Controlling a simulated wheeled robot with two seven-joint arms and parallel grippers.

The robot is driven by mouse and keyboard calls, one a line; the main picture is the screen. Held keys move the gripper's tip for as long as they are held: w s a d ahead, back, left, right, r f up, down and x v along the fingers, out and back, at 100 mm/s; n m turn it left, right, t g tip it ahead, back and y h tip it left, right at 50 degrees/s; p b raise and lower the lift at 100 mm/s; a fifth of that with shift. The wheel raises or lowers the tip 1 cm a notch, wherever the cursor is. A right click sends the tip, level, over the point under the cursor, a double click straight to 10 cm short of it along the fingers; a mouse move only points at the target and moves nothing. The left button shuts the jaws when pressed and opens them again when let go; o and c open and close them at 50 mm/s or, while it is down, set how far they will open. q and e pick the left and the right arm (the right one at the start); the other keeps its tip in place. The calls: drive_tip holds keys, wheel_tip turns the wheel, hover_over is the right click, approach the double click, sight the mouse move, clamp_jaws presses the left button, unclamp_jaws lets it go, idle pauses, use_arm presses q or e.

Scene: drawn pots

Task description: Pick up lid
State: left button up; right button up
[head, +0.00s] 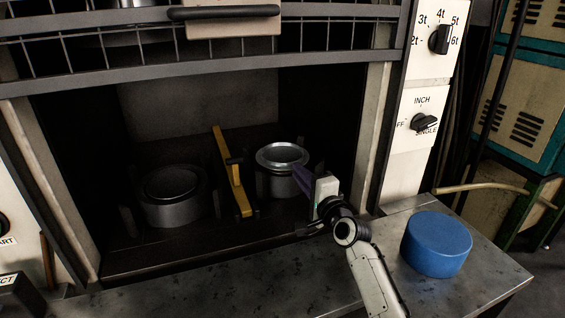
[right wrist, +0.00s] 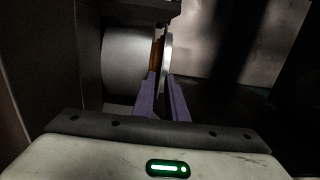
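A metal pot (head: 277,183) stands at the right inside the dark press opening. A wide, shiny round lid-like rim (head: 265,157) with a darker middle sits on top; I cannot tell whether it is a separate piece. My right gripper (head: 301,180) reaches to its right side, purple fingers pointing at the rim. In the right wrist view the pot's wall (right wrist: 130,58) is at the left and the thin silver disc edge (right wrist: 167,55) lies by the fingertips. The fingers are apart, with a narrow gap between them. My left gripper is in neither view.
A second pot (head: 172,208) with a dark round top stands at the left of the opening. A yellow bar (head: 233,175) lies between the pots. A blue cylinder (head: 436,245) stands on the metal table (head: 480,283) at the right. The press side walls bound the opening.

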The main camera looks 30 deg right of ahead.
drive_tip(key=shift+w+d, duration=0.1)
drive_tip(key=shift+w, duration=0.25)
clamp_jaws()
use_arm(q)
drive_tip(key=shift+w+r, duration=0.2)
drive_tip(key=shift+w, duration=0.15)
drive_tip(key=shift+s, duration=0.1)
use_arm(e)
drive_tip(key=shift+r, duration=0.1)
use_arm(q)
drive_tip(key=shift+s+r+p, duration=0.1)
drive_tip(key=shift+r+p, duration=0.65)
drive_tip(key=shift+p, duration=0.15)
use_arm(e)
wheel_tip(320, 180, up, 10)
